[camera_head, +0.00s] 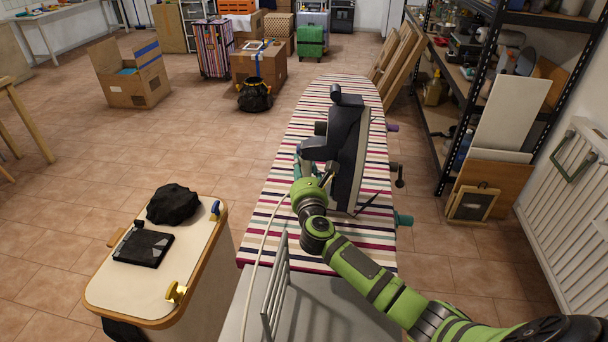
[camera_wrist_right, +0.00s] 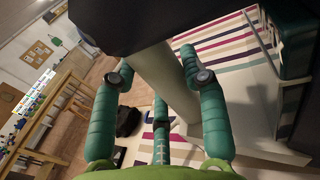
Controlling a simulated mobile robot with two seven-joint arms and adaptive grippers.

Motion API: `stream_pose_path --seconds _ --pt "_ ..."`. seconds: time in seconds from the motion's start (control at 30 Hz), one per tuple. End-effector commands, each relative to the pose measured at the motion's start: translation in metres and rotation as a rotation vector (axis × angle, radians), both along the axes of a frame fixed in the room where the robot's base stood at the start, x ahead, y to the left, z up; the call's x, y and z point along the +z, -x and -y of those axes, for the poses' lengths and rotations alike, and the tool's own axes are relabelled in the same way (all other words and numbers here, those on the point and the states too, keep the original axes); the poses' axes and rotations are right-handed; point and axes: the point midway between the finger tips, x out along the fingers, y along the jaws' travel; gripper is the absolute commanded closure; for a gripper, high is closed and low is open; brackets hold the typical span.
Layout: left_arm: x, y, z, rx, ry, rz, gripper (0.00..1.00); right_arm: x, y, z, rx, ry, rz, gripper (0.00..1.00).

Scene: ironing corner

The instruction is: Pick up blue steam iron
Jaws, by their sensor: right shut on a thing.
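The blue steam iron (camera_head: 345,150) shows as a dark blue-grey body, steeply tilted over the striped ironing board (camera_head: 300,115). I cannot tell whether it touches the board. My right gripper (camera_head: 312,168) is at the iron's left side and shut on it. Its fingers are partly hidden by the wrist and the iron. In the right wrist view, teal fingers (camera_wrist_right: 158,85) close around a pale grey part, with the dark iron body (camera_wrist_right: 130,18) just above. My left gripper is in neither view.
A light-topped cabinet (camera_head: 105,285) at lower left bears a black cloth (camera_head: 172,204) and a black box (camera_head: 143,248). A wire rack (camera_head: 275,290) stands at the board's near end. Shelving (camera_head: 455,90) and a radiator (camera_head: 568,205) line the right.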

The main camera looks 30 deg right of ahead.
Motion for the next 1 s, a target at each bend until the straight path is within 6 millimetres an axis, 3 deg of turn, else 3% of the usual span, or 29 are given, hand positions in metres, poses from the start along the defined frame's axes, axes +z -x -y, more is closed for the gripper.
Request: stream_pose_path --seconds 0.1,0.27,0.7,1.0 --pt "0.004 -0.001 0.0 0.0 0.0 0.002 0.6 0.021 -0.001 0.0 0.002 0.007 0.011 1.0" --pt "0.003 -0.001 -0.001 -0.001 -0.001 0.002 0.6 0.031 -0.001 0.023 -0.001 0.011 0.01 1.0" --pt "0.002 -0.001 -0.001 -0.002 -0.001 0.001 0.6 0.076 0.0 0.096 0.0 0.014 0.011 1.0" --pt "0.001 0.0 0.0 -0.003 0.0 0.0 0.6 0.087 0.0 0.116 0.002 0.011 0.009 1.0"
